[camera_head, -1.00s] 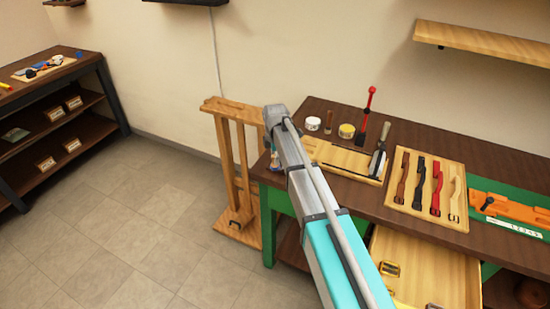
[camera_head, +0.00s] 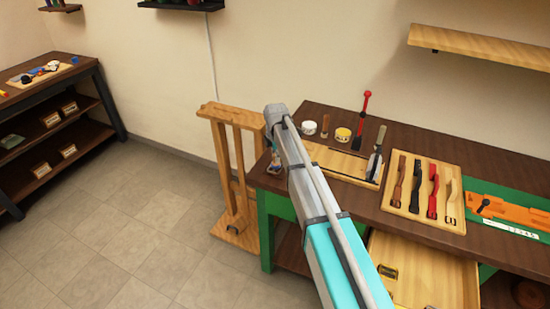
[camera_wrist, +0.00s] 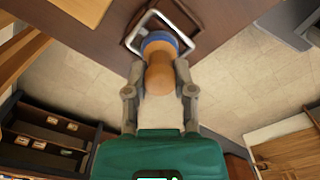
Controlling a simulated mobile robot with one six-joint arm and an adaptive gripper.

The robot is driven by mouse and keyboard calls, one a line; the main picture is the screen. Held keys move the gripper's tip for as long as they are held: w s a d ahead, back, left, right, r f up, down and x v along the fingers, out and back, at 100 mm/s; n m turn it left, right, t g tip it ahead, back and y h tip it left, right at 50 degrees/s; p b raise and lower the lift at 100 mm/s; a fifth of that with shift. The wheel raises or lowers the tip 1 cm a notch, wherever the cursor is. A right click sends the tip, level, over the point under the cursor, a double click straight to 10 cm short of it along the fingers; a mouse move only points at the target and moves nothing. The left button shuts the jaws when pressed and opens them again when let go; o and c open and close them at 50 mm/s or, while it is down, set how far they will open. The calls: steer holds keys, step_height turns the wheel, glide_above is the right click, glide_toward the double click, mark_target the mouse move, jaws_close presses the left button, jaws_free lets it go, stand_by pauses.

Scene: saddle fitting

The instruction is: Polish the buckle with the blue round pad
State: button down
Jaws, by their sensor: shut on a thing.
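My gripper (camera_wrist: 160,76) is shut on the orange-brown handle of the blue round pad (camera_wrist: 161,38). In the wrist view the pad's blue rim is at the far end of the handle, beyond the fingertips. The silver square-framed buckle (camera_wrist: 177,29) is right by the pad, at the brown bench edge, and the pad covers part of its frame. I cannot tell whether pad and buckle touch. In the head view my arm mostly hides my gripper, beside the bench's left end.
The brown workbench (camera_head: 490,165) holds a board with straps (camera_head: 403,180), upright tools and two jars. A drawer (camera_head: 425,270) stands open in front. A wooden stand (camera_head: 240,170) is left of the bench. A shelf table (camera_head: 60,110) is far left, with clear floor between.

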steer(key=shift+w, duration=0.15)
steer(key=shift+w+d+f, duration=0.1)
steer(key=shift+w+d, duration=0.25)
steer(key=shift+w, duration=0.4)
steer(key=shift+w+d, duration=0.3)
steer(key=shift+w, duration=0.45)
steer(key=shift+s+a, duration=0.35)
steer(key=shift+s, duration=0.55)
steer(key=shift+s+a, duration=0.3)
steer(key=shift+s, duration=0.55)
steer(key=shift+s+a, duration=0.35)
steer(key=shift+s, duration=0.45)
steer(key=shift+s+a, duration=0.3)
steer(key=shift+s, duration=0.5)
step_height(320, 180, up, 6)
steer(key=p, duration=0.6)
